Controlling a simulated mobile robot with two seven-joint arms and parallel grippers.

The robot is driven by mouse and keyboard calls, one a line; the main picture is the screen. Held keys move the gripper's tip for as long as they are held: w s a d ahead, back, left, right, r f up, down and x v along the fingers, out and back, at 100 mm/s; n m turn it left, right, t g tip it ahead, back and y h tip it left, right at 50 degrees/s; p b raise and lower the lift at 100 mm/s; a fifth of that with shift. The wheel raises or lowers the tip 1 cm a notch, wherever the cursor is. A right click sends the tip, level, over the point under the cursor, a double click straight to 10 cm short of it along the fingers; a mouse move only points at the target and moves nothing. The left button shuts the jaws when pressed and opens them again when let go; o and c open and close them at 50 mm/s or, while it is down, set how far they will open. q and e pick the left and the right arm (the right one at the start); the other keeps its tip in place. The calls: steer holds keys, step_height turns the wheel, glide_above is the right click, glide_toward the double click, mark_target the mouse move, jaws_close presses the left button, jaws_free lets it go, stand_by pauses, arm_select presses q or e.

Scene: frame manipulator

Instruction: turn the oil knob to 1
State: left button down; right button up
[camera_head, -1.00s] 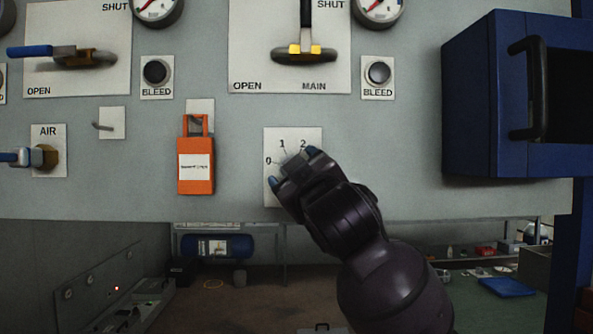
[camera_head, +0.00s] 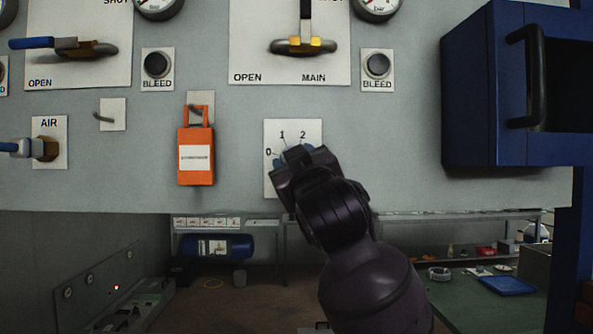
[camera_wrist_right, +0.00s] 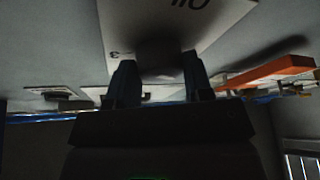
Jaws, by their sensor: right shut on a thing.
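The oil knob sits on a white plate (camera_head: 315,130) marked 0, 1 and 2 on the grey panel. In the head view my right gripper (camera_head: 293,156) covers the knob, so its pointer cannot be read. In the right wrist view the plate (camera_wrist_right: 215,22) shows its lettering upside down, with part of a 3 visible. There the dark, rounded knob (camera_wrist_right: 160,68) lies between the fingers of my right gripper (camera_wrist_right: 160,80), which is shut on it. My left gripper is not in view.
An orange tag box (camera_head: 195,178) hangs on a hook left of the plate. A blue cabinet (camera_head: 470,100) with a black handle juts out at right. The main valve handle (camera_head: 303,45) and bleed buttons (camera_head: 156,65) are above. The air valve (camera_head: 45,148) is at left.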

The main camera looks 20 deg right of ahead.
arm_select(q)
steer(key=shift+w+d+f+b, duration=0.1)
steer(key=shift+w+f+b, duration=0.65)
steer(key=shift+b, duration=0.55)
arm_select(e)
steer(key=shift+w+a+f+m+g+h, duration=0.1)
steer(key=shift+m+h, duration=0.95)
steer(key=shift+m, duration=0.8)
steer(key=shift+s+a+m+g+h, duration=0.1)
steer(key=shift+m+h, duration=0.9)
steer(key=shift+m, duration=0.9)
steer(key=shift+w+a+f+m+g+h, duration=0.1)
steer(key=shift+m+h, duration=0.95)
steer(key=shift+m, duration=0.8)
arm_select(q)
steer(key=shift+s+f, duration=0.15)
arm_select(e)
steer(key=shift+r, duration=0.1)
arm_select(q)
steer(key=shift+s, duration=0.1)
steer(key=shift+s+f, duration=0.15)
arm_select(e)
steer(key=o, duration=0.9)
steer(key=shift+d, duration=0.1)
